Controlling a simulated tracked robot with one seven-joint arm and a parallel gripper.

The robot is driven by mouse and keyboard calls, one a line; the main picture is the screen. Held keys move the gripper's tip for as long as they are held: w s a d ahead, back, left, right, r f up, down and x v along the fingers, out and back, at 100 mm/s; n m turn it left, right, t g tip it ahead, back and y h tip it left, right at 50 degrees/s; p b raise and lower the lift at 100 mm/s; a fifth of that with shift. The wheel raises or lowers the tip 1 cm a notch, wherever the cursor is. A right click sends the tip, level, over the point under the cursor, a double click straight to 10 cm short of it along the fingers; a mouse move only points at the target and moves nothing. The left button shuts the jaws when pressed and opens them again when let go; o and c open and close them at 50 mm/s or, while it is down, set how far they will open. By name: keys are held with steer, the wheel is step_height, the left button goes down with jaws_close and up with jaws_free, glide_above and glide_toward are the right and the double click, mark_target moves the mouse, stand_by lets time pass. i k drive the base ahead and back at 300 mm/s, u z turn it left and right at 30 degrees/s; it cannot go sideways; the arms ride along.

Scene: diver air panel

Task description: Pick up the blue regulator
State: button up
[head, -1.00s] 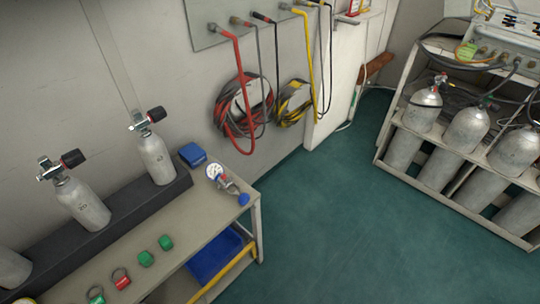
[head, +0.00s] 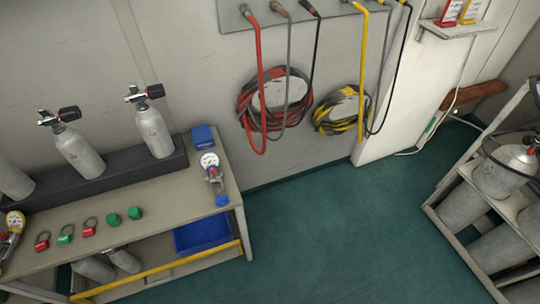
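The blue regulator (head: 213,178) lies on the right end of the bench top (head: 170,205) in the head view. It has a round white-faced gauge at its back, a metal body with a small red part, and a blue knob at its front, close to the bench's right edge. Nothing covers it. My gripper does not show in this view.
A blue box (head: 203,138) sits behind the regulator. Grey cylinders (head: 155,132) stand in a dark rack (head: 110,184) to the left. Green and red tagged items (head: 88,229) lie along the bench front. Hoses (head: 262,85) hang above. Green floor (head: 320,220) is clear.

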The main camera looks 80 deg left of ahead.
mark_target(208, 160)
steer(key=z, duration=0.05)
steer(key=i, duration=0.5)
steer(key=u, duration=2.9)
steer(key=i, duration=0.95)
steer(key=z, duration=0.15)
steer(key=k, duration=0.85)
steer(key=u, duration=0.1)
